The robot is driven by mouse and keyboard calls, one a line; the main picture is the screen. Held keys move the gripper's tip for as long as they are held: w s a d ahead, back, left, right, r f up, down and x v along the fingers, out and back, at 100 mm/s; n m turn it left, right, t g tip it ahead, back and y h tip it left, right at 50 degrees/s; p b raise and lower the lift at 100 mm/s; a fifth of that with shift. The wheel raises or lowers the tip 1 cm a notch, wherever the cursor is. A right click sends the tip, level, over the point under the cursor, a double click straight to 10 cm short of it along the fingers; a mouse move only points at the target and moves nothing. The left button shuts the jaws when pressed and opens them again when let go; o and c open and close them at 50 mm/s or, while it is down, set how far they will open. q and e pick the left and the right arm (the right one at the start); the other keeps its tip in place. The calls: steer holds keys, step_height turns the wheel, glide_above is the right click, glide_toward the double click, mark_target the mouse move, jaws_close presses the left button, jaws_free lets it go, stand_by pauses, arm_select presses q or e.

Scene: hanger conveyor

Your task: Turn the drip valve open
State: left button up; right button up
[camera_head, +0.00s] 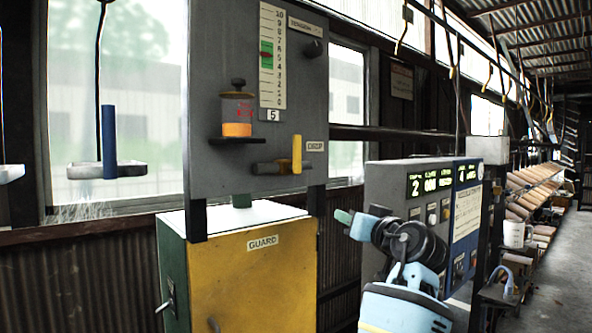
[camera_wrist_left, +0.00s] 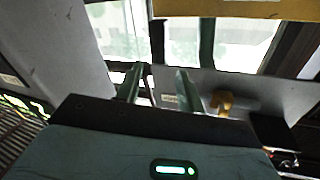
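The drip valve is on the grey panel (camera_head: 208,70), under the jar shelf. The lever also shows in the left wrist view (camera_wrist_left: 221,100), right of the fingers. My left gripper (camera_head: 343,216) is in front of the panel, below and right of the valve in the head view, not touching it. In the wrist view its two green fingers (camera_wrist_left: 158,87) are apart with nothing between them. My right gripper does not show.
A jar with orange liquid (camera_head: 237,115) stands on a small shelf above the valve. A yellow guard cabinet (camera_head: 255,275) is below the panel. A control box with green displays (camera_head: 398,182) is close behind my left arm. A hanging tray (camera_head: 88,170) is at left.

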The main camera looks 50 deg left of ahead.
arm_select(q)
steer(key=s+r+n+g, duration=0.2)
steer(key=s+r, duration=0.3)
steer(key=r, duration=0.3)
steer(key=s+r+n+g+y, duration=0.1)
steer(key=s+r+n+g, duration=0.2)
steer(key=r, duration=0.6)
steer(key=shift+s+n, duration=0.8)
steer(key=shift+s, duration=0.15)
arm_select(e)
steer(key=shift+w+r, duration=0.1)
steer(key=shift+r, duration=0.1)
arm_select(q)
steer(key=shift+a, duration=0.1)
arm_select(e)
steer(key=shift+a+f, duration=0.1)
